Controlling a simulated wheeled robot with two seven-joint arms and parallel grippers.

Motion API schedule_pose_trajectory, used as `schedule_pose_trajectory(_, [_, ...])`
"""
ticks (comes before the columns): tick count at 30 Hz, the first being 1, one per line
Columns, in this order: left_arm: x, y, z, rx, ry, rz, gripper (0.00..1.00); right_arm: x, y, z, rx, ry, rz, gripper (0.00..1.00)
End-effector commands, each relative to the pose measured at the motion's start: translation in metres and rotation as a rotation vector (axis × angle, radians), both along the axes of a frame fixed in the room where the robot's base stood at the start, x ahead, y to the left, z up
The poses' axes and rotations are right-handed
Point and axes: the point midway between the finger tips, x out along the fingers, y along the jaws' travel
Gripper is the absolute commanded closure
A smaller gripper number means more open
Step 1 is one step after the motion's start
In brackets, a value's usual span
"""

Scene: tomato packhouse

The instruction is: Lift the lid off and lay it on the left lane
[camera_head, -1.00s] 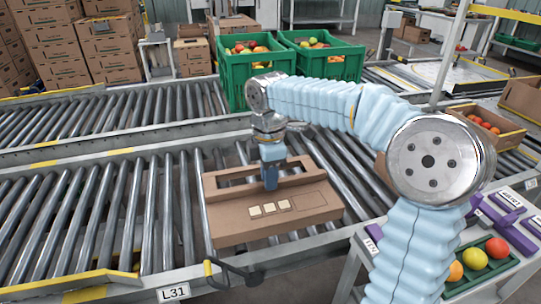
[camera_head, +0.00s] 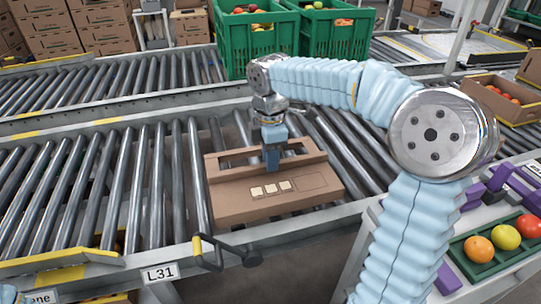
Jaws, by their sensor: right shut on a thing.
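The brown cardboard lid (camera_head: 240,200) shows in the head view over the near roller conveyor. It has a slotted raised bar along its far part and three pale labels on its front part. My right gripper (camera_head: 272,160) points down and is shut on the lid's bar near its middle. The fingertips are partly hidden by the bar. I cannot tell whether the lid touches the rollers or what is under it. The roller lane (camera_head: 107,200) left of the lid is bare. My left gripper is not in view.
A black lever with a yellow end (camera_head: 197,245) sticks out at the front rail beside the L31 label (camera_head: 160,273). A green fruit tray (camera_head: 495,262) is at the right.

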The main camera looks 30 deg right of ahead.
Motion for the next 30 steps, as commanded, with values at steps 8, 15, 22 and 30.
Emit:
schedule_pose_trajectory(8, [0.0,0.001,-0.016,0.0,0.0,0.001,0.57,0.0,0.0,-0.025,0.0,0.0,0.0,1.0])
schedule_pose_trajectory(15, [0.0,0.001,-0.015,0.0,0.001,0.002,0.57,0.0,0.0,-0.026,0.0,0.0,0.0,1.0])
schedule_pose_trajectory(22, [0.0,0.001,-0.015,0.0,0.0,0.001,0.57,0.0,0.0,-0.026,0.0,0.0,0.0,0.55])
schedule_pose_trajectory(30, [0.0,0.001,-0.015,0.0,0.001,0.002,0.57,0.0,0.0,-0.026,0.0,0.0,0.0,0.54])
